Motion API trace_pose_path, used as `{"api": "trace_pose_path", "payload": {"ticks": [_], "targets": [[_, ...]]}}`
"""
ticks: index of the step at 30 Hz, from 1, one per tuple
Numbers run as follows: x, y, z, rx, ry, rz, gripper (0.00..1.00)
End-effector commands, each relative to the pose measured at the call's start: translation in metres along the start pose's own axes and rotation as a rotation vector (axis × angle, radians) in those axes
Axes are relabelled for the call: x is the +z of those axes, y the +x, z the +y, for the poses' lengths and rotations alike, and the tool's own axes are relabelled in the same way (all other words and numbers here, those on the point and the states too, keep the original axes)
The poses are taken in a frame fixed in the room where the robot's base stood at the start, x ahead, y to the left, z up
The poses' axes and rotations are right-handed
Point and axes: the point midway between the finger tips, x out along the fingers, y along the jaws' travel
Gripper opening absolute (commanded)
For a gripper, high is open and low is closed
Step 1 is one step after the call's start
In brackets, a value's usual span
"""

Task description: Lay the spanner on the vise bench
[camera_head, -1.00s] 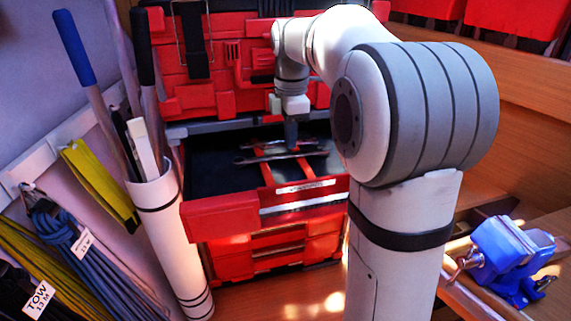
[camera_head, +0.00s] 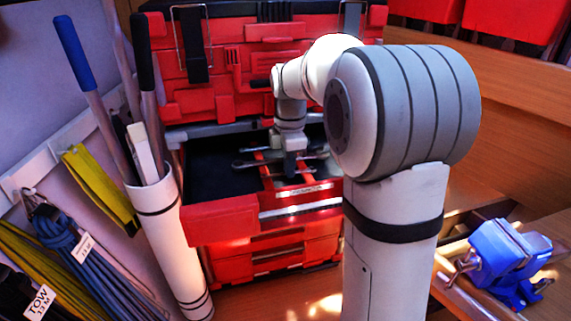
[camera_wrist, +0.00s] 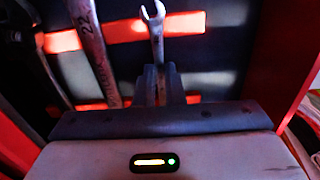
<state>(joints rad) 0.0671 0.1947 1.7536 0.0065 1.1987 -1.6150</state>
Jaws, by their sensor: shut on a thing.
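My gripper (camera_head: 291,172) is down in the open red drawer. In the wrist view its dark fingers (camera_wrist: 158,85) are shut on a steel spanner (camera_wrist: 154,22), whose open end sticks out beyond them. The part of this spanner between the fingers is hidden. A bigger spanner stamped 22 (camera_wrist: 91,48) lies to its left, apart from the fingers. In the head view the spanners (camera_head: 245,163) are partly hidden by my gripper. The vise bench (camera_head: 555,226) is at the lower right, with a blue vise (camera_head: 505,257) on it.
The red drawer front (camera_head: 222,220) borders the drawer on the near side, and the red tool chest (camera_head: 240,60) rises behind. A white tube (camera_head: 165,235) holding long-handled tools stands close on the left. Hanging ropes (camera_head: 75,240) are further left.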

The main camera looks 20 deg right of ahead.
Motion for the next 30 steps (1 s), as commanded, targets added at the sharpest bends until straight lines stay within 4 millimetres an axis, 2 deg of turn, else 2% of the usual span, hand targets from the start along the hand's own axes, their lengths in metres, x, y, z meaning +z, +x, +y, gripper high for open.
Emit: {"api": "trace_pose_path", "payload": {"ticks": [3,4,11,23,30], "targets": [[0.000,0.005,0.000,0.000,0.000,0.000,0.00],[0.000,0.003,0.000,0.000,0.000,0.000,0.12],[0.000,0.003,0.000,0.000,-0.001,0.000,0.30],[-0.001,-0.001,0.000,0.000,-0.001,0.000,0.31],[0.001,-0.043,-0.001,0.005,-0.001,0.000,0.31]]}}
